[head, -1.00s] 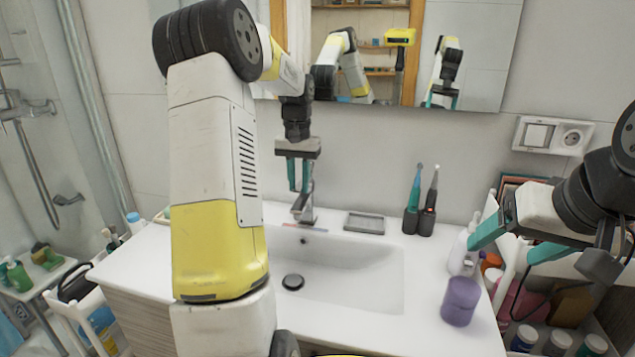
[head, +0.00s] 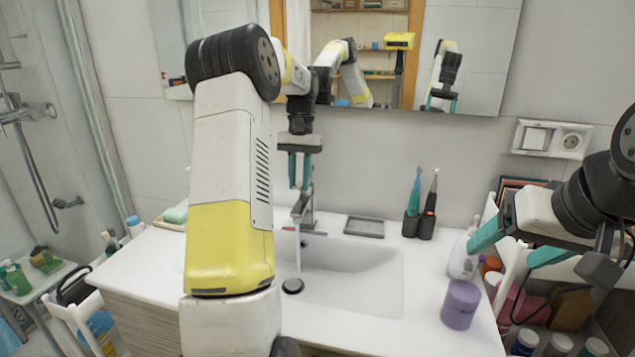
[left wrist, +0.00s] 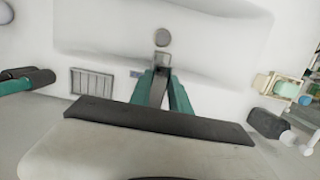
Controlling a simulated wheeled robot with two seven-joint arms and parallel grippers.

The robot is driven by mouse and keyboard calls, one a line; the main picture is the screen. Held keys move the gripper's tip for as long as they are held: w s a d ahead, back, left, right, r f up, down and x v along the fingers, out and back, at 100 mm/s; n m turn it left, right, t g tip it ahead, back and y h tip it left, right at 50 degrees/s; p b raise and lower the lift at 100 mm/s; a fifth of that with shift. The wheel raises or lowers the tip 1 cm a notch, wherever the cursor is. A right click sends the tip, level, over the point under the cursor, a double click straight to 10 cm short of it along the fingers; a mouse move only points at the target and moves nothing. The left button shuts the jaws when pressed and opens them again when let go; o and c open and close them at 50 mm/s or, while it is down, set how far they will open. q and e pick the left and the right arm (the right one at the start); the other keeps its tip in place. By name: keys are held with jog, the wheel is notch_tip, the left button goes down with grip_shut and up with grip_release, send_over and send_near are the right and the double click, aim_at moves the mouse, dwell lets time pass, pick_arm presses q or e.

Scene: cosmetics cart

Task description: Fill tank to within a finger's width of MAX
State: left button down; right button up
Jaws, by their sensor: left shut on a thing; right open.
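My left gripper (head: 300,172) reaches down over the back of the sink, shut on the handle of the grey faucet (head: 306,215). In the left wrist view, the teal fingers (left wrist: 165,95) straddle the faucet (left wrist: 161,66). A thin pale stream of water (head: 298,250) falls from the spout into the white sink (head: 350,285). The round dark drain plug (head: 292,286) lies below; it also shows in the left wrist view (left wrist: 162,37). My right gripper (head: 510,247) is open and empty at the right, above the counter's edge. I cannot make out a tank in either view.
A purple jar (head: 460,304) and a white bottle (head: 463,257) stand at the counter's right. Two electric toothbrushes (head: 420,215) and a grey soap dish (head: 364,226) stand at the back. A mirror (head: 470,60) hangs behind. My left arm hides the sink's left part.

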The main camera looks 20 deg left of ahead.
pick_arm(q)
jog(key=c, duration=1.2)
grip_release()
jog(key=shift+r, duration=0.1)
jog(key=r, duration=0.3)
jog(key=w+r, duration=0.1)
jog(key=r, duration=0.3)
jog(key=shift+w+r, duration=0.15)
jog(key=shift+w, duration=0.05)
jog(key=shift+r, duration=0.15)
